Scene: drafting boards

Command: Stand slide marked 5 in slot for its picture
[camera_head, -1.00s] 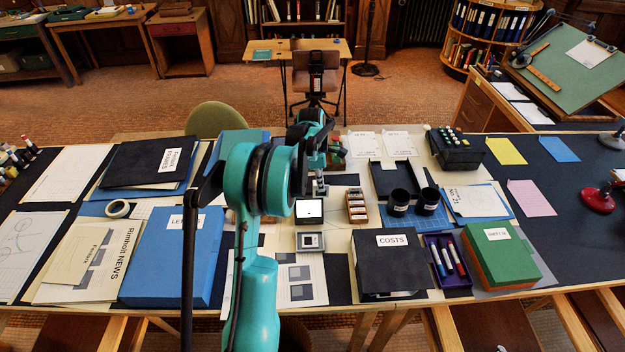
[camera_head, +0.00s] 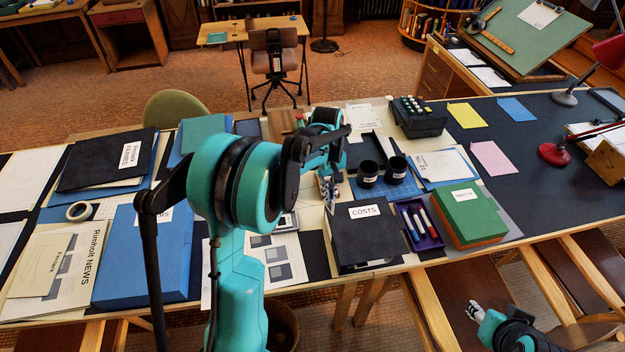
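My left gripper (camera_head: 328,192) points down over the middle of the desk, just left of the black COSTS box. It is small and partly merged with my arm, so I cannot tell whether its fingers are open or hold anything. My teal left arm covers the area where the slide rack and lit viewer stood. I cannot make out a slide marked 5 or its slot. A small grey device (camera_head: 288,222) shows partly beside my arm. My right gripper (camera_head: 475,311) is low at the right, away from the desk objects, and its opening is unclear.
The COSTS box (camera_head: 368,235), purple marker tray (camera_head: 418,227) and green box (camera_head: 468,216) line the front edge. Two black cups (camera_head: 382,172) stand behind. A blue box (camera_head: 145,255) lies left of my arm. The dark desk surface (camera_head: 555,195) at right is mostly clear.

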